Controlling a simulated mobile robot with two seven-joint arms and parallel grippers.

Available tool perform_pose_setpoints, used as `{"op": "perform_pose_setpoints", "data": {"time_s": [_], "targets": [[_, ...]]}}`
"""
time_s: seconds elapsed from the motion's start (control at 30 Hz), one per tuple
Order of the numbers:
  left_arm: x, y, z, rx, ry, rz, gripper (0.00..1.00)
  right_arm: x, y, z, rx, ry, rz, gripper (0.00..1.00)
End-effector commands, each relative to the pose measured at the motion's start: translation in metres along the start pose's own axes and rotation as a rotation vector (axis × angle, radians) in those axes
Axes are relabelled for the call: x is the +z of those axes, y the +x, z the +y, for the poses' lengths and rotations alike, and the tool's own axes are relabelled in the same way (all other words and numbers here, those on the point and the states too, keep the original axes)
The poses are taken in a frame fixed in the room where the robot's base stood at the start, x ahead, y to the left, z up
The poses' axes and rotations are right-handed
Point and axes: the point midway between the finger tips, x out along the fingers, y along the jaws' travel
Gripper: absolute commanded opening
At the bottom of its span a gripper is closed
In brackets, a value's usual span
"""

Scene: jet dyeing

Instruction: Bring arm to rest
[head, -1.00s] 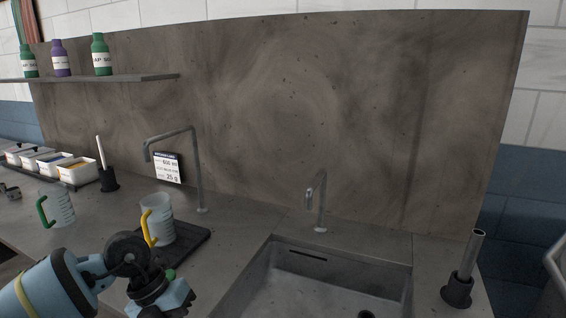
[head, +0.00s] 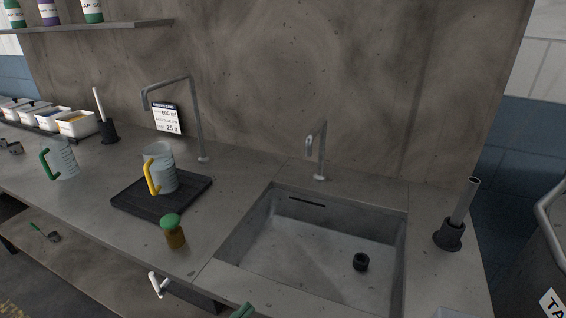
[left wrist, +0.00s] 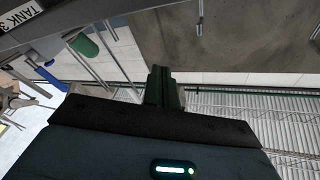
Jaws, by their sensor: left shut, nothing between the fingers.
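My left gripper shows in the left wrist view (left wrist: 165,88), its dark green fingers together with nothing between them. In the head view, a small green tip at the bottom edge, in front of the sink, looks like its fingers (head: 243,311); the rest is out of frame. It is apart from the jugs and bottle on the counter. My right gripper is in neither view.
A jug with a yellow handle (head: 160,170) stands on a black mat (head: 189,203). A green-capped brown bottle (head: 174,234) stands near the counter edge. A green-handled jug (head: 60,160) is at left. The sink (head: 300,245) is open with a black drain piece.

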Motion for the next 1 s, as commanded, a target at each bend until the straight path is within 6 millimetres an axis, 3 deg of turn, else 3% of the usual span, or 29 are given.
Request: {"op": "perform_pose_setpoints", "data": {"time_s": [0.1, 0.17, 0.3, 0.5, 0.6, 0.7, 1.0], "targets": [[0.045, -0.046, 0.013, -0.118, -0.154, -0.237, 0.00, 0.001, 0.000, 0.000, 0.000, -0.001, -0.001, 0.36], [0.066, -0.073, 0.021, -0.165, -0.226, -0.360, 0.00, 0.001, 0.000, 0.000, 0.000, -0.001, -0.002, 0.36], [0.107, -0.148, 0.053, -0.241, -0.388, -0.647, 0.00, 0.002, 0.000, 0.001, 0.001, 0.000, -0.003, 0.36], [0.129, -0.235, 0.099, -0.280, -0.560, -0.943, 0.00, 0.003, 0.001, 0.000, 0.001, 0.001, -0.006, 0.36], [0.130, -0.261, 0.113, -0.282, -0.606, -1.024, 0.00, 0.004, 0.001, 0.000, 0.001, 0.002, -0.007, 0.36], [0.131, -0.273, 0.120, -0.283, -0.630, -1.061, 0.00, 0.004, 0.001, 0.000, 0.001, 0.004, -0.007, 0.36], [0.131, -0.275, 0.121, -0.282, -0.634, -1.069, 0.00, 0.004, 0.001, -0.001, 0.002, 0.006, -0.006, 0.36]]}}
